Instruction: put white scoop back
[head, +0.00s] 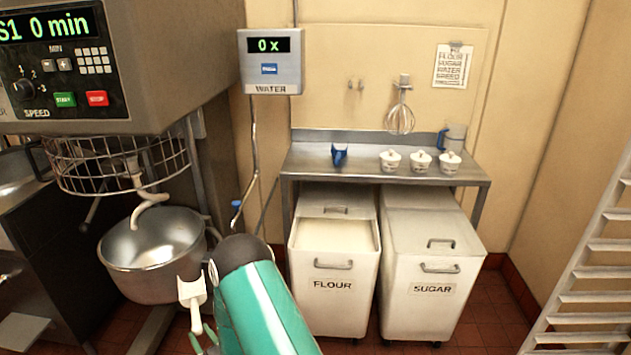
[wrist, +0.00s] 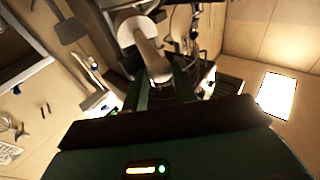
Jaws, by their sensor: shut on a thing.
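The white scoop (head: 192,292) shows in the head view at lower centre-left, in front of the mixer bowl, bowl end up and handle down. My gripper (head: 204,340) is shut on its handle, partly hidden by my teal forearm. The scoop also shows in the wrist view (wrist: 152,58), its handle running down between my dark green fingers (wrist: 158,95). It is held in the air. I cannot tell whether anything is in it.
The flour bin (head: 333,268) is open with flour showing; the sugar bin (head: 430,275) has its lid shut. Behind them a steel table (head: 310,160) holds a blue scoop (head: 339,154) and white lidded pots (head: 420,162). The mixer bowl (head: 152,250) stands left, a rack (head: 590,270) right.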

